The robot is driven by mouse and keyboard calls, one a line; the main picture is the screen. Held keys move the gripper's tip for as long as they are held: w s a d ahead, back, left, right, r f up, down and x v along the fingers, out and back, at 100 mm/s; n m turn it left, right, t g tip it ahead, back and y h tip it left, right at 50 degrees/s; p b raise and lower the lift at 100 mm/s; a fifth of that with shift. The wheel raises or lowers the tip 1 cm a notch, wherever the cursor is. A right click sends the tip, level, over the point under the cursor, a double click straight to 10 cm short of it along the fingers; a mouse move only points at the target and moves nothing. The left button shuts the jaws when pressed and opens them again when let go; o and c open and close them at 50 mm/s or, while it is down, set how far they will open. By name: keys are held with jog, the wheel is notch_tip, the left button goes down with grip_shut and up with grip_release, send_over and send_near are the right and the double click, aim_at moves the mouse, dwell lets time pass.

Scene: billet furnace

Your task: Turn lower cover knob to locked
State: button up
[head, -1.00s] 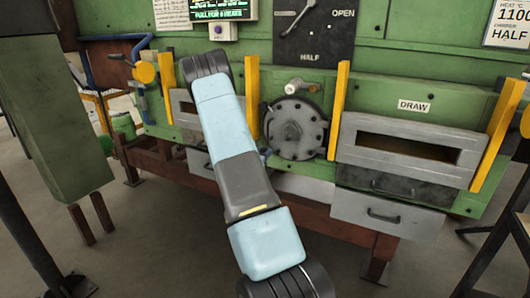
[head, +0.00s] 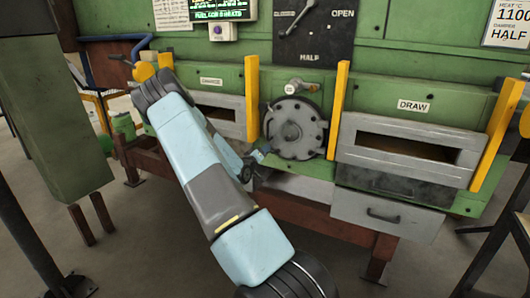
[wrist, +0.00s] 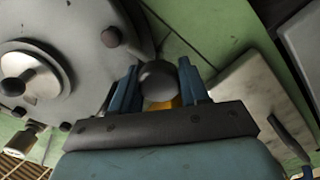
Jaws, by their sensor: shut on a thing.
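The round grey cover (head: 296,128) with bolts around its rim is on the green furnace front in the head view. It fills the upper left of the wrist view (wrist: 70,60). My gripper (head: 261,154) is at the cover's lower left edge. In the wrist view its two blue fingers (wrist: 158,84) are shut on a dark rounded knob (wrist: 158,76) beside the cover's rim. A bit of yellow shows below the knob, between the fingers. The knob's lock marking does not show.
The draw opening (head: 408,148) is to the right, with a drawer (head: 388,213) below.

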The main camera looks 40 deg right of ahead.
jog(key=n, duration=0.3)
jog(key=w+n, duration=0.1)
jog(key=shift+a+f+n, duration=0.1)
jog(key=shift+a+n, duration=0.3)
jog(key=shift+f+n+t, duration=0.1)
jog(key=shift+n+t, duration=0.2)
jog(key=shift+n, duration=1.3)
jog(key=shift+o, duration=0.3)
jog(key=o, duration=0.8)
jog(key=shift+f, duration=0.1)
jog(key=shift+o, duration=0.8)
jog(key=shift+s+d, duration=0.2)
jog(key=v, duration=1.3)
jog(key=shift+a, duration=0.45)
